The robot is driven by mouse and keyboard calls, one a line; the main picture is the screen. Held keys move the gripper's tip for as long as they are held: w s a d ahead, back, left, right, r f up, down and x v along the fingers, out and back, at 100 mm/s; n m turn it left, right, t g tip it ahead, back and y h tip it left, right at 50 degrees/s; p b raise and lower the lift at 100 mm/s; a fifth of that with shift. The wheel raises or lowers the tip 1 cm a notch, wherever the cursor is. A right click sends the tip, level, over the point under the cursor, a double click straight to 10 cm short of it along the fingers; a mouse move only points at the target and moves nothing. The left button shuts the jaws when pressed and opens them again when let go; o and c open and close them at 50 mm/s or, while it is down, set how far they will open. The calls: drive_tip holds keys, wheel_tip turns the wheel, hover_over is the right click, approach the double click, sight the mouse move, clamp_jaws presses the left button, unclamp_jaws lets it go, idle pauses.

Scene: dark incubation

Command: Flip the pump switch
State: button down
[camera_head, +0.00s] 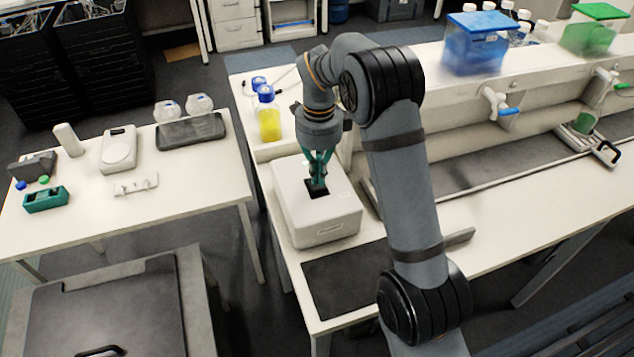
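A white box-shaped device with rounded edges (330,222) stands on the white bench in the middle of the view. It has a dark recess in its top, and it looks like the pump, though no switch can be made out. My gripper (317,186) points down with its green fingers at that recess, close to or touching it. The fingers partly hide the recess. Whether they are open or shut cannot be told at this size.
A bottle of yellow liquid (269,118) with a blue cap stands behind the device. A dark mat (345,280) lies in front of it. A raised shelf with taps (494,103) runs along the right. A side table (95,225) with small equipment stands at left.

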sight(319, 187)
drive_tip(key=shift+s+f+b, duration=0.1)
drive_tip(key=shift+f+b, duration=1.1)
idle(0.4)
drive_tip(key=shift+r+p, duration=0.7)
drive_tip(key=shift+r, duration=0.05)
drive_tip(key=shift+r+p, duration=1.95)
drive_tip(key=shift+r, duration=0.9)
drive_tip(key=shift+f, duration=0.15)
